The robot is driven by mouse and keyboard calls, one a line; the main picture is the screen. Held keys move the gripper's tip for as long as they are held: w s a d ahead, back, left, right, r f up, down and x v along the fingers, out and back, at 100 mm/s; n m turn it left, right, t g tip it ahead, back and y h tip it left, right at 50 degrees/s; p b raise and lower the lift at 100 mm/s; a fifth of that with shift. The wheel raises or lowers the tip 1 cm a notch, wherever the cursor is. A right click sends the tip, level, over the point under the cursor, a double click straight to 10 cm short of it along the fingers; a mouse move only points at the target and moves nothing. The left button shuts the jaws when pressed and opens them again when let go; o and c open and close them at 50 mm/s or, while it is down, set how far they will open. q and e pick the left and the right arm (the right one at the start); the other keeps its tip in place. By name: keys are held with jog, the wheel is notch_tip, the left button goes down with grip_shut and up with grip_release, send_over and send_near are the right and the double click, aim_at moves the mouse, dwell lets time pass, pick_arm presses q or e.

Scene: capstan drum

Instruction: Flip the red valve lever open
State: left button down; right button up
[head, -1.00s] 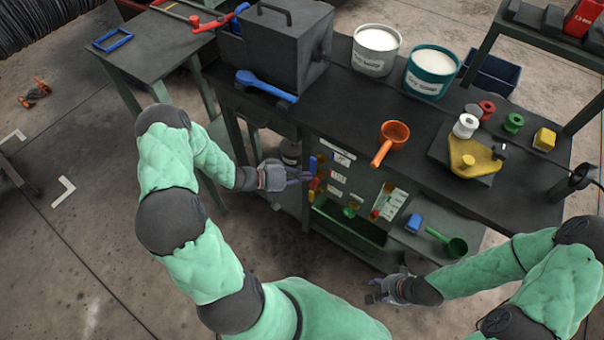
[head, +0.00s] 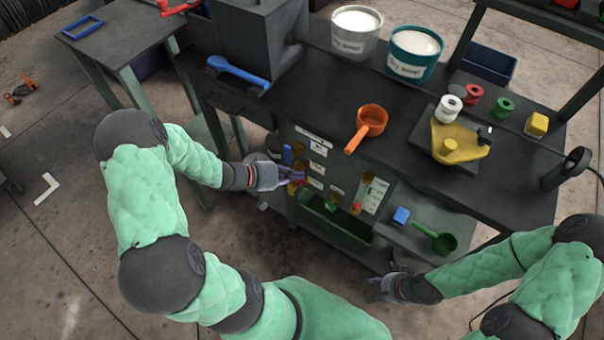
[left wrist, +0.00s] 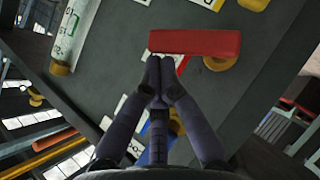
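The red valve lever (left wrist: 195,42) shows in the left wrist view as a flat red bar across the upper middle, with a brass-coloured fitting (left wrist: 218,62) at its right end. My left gripper (left wrist: 160,65) has its fingertips together just below the bar's left part. I cannot tell whether they touch it. In the head view my left gripper (head: 292,175) is at the bench's front panel and hides much of the valve there. My right gripper (head: 372,290) hangs low in front of the bench, away from the valves; its finger gap is too small to judge.
Other valves with blue and green levers (head: 331,207) and white labels are on the panel. A blue handle (left wrist: 176,122) lies behind my left fingers. The bench top above holds an orange ladle (head: 371,121) and two buckets. A green scoop (head: 443,242) lies on the lower shelf.

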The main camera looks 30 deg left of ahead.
pick_arm(q)
jog(key=shift+s+d+f+b, duration=0.15)
jog(key=shift+d+f+b, duration=0.45)
jog(key=shift+b, duration=0.4)
pick_arm(e)
jog(key=shift+w+d+f, duration=0.15)
jog(key=shift+w+f, duration=0.05)
jog(key=shift+f, duration=0.45)
jog(key=shift+w+d+f, duration=0.15)
jog(key=shift+w+f, duration=0.05)
jog(key=shift+f, duration=0.4)
pick_arm(q)
jog(key=shift+d, duration=0.1)
pick_arm(e)
jog(key=shift+f, duration=0.2)
